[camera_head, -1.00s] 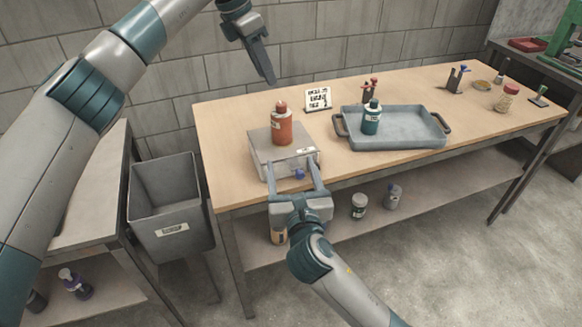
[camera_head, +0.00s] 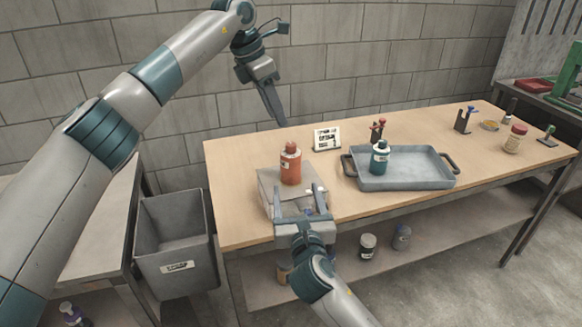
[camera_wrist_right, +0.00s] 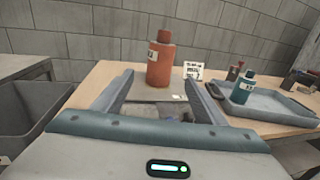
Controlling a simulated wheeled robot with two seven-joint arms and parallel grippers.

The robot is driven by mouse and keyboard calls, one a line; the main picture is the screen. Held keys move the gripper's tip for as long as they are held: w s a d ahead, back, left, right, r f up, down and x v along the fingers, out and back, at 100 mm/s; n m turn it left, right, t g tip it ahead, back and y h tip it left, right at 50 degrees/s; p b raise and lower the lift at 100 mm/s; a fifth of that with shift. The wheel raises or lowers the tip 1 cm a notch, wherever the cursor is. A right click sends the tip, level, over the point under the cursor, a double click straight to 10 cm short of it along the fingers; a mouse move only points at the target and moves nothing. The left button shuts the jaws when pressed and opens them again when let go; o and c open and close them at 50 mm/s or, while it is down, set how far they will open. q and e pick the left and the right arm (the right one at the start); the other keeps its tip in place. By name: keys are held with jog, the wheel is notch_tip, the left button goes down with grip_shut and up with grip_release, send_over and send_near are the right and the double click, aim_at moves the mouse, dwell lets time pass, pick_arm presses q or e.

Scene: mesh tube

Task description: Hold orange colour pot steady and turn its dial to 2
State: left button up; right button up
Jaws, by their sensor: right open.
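The orange colour pot (camera_head: 290,165) stands upright on a flat grey box (camera_head: 268,188) at the table's near left; it also shows in the right wrist view (camera_wrist_right: 160,64). A small blue part, perhaps the dial, shows at the box's front (camera_head: 308,212), mostly hidden by my right gripper. My right gripper (camera_head: 298,190) is open and empty, its fingers spread at the box's front edge, pointing toward the pot without touching it. My left gripper (camera_head: 277,112) hangs above and behind the pot, pointing down, apart from it; its fingers overlap from this side.
A grey tray (camera_head: 415,182) with a teal bottle (camera_head: 380,157) stands right of the box. A small sign (camera_head: 326,138) stands behind. Stands and jars are at the far right. A grey bin (camera_head: 175,232) is left of the table. The table between tray and far-right items is clear.

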aim_at(291, 165)
jog(key=w, duration=0.4)
jog(key=w+a, duration=0.1)
jog(key=w, duration=0.7)
jog(key=shift+w+a, duration=0.25)
